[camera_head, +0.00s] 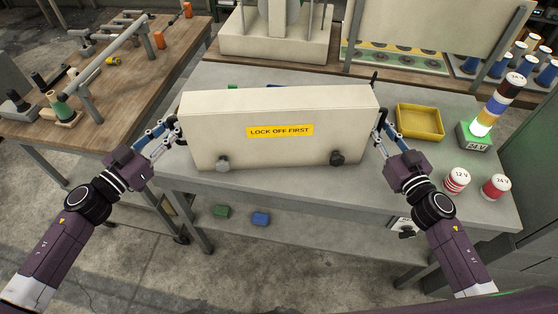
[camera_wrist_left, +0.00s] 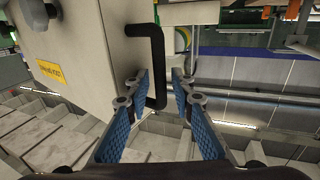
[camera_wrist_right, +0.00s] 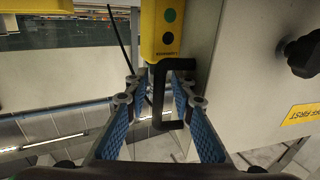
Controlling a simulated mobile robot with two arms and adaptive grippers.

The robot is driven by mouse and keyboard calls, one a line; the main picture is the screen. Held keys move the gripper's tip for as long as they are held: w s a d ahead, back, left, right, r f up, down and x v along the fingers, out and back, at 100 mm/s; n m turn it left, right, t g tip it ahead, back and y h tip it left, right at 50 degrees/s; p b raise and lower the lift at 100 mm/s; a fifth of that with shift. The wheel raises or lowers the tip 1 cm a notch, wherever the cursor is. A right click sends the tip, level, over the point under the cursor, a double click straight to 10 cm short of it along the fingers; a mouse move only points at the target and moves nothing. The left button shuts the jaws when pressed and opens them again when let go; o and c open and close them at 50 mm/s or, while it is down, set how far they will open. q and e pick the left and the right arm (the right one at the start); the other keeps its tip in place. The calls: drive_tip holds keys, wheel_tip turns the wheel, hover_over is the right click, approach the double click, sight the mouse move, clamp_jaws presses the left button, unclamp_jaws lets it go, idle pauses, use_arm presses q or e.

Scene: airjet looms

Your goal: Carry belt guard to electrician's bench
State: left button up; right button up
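The belt guard (camera_head: 225,119) is a cream box with a yellow "LOCK OFF FIRST" label and two dark knobs, upright over the front of a grey bench (camera_head: 385,172). I cannot tell whether its underside touches the top. My left gripper (camera_head: 172,128) is at its left side; in the left wrist view a black handle (camera_wrist_left: 158,60) of the guard (camera_wrist_left: 95,50) stands between the fingers, with small gaps. My right gripper (camera_head: 384,128) is at the right side; in the right wrist view the other black handle (camera_wrist_right: 158,95) lies between spread fingers. Both grippers look open around the handles.
On the grey bench stand a yellow tray (camera_head: 420,123), a signal tower (camera_head: 490,108) on a green box and two red-white cylinders (camera_head: 456,181). A wooden bench (camera_head: 150,70) with tools is at left. Small green and blue blocks (camera_head: 260,218) lie below. Floor shows in front.

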use_arm(q)
drive_tip(key=shift+s, duration=0.15)
use_arm(e)
drive_tip(key=shift+s, duration=0.1)
use_arm(q)
drive_tip(key=v, duration=1.2)
use_arm(e)
drive_tip(key=s+d, duration=0.2)
drive_tip(key=s, duration=0.9)
drive_tip(key=shift+s+d, duration=0.2)
drive_tip(key=shift+s, duration=0.15)
